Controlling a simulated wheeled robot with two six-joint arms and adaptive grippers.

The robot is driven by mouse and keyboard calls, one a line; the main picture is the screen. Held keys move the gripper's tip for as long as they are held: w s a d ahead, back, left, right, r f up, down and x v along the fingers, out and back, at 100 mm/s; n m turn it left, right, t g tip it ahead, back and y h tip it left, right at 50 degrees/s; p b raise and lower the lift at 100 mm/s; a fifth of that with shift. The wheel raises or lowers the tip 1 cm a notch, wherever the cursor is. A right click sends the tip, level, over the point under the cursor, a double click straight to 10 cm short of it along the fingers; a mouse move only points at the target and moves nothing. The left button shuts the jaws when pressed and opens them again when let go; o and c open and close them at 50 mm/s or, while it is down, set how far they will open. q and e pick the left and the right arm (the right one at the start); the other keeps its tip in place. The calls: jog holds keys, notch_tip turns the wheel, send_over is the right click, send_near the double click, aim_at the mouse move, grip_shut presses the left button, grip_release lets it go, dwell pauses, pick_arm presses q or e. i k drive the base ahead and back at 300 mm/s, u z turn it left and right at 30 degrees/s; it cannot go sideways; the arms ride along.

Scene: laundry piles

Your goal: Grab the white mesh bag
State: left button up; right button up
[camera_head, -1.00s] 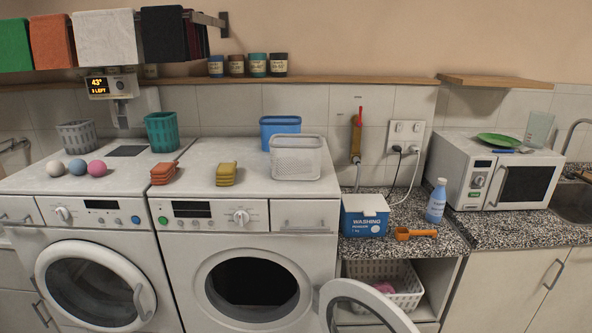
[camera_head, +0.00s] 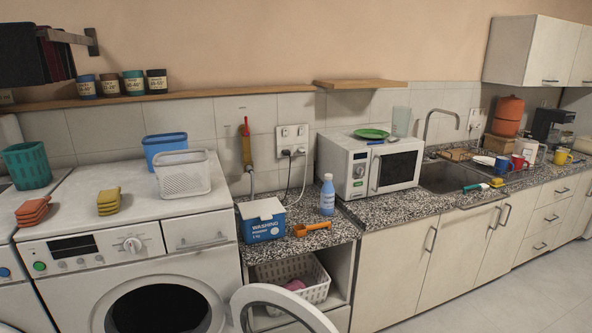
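A white mesh-sided container (camera_head: 183,177) stands upright on top of the right washing machine (camera_head: 70,208), near its back right corner. It has an open top and looks like the white mesh bag, though its sides look stiff. A blue bin (camera_head: 165,146) stands close behind it. Neither of my grippers is in view.
Orange cloths (camera_head: 33,212) and yellow cloths (camera_head: 109,201) lie left on the machine. A washing powder box (camera_head: 262,222), blue bottle (camera_head: 327,196) and orange scoop (camera_head: 312,228) are on the counter. The washer's round door (camera_head: 243,310) hangs open. Floor is clear at lower right.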

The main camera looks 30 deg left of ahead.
aim_at(179, 173)
jog(key=z, duration=0.75)
jog(key=i, duration=2.65)
jog(key=u, duration=3.05)
jog(key=i, duration=0.15)
jog(key=z, duration=0.15)
